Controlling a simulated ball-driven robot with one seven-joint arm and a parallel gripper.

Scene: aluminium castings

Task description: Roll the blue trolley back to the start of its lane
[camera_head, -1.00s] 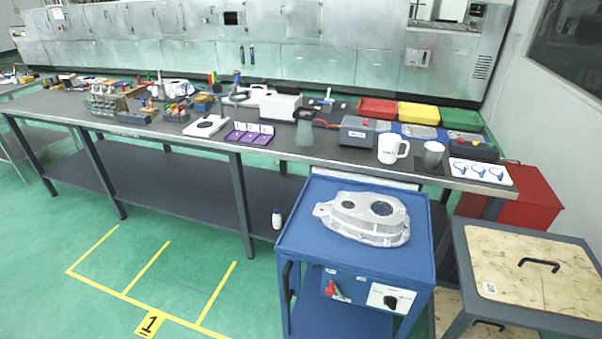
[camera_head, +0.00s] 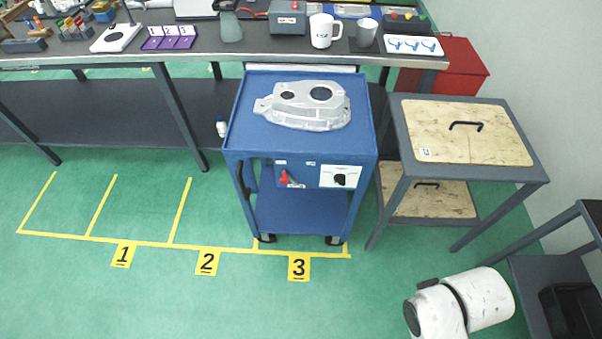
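The blue trolley (camera_head: 300,153) stands in front of the long workbench, in the floor bay marked 3. A grey aluminium casting (camera_head: 305,105) lies on its top. Its front has a red lever (camera_head: 284,178) and a white panel with a black knob (camera_head: 340,177). Its front castors rest close to the yellow line (camera_head: 180,244). White links of my arm show at the lower right on the floor side, apart from the trolley. My gripper is not in the picture.
Bays 1 (camera_head: 123,254) and 2 (camera_head: 207,261), left of the trolley, look clear. A grey stand with wooden boards (camera_head: 468,130) is close on the trolley's right. The workbench (camera_head: 150,56) runs behind. A small white bottle (camera_head: 221,127) shows at the trolley's left. Open green floor lies in front.

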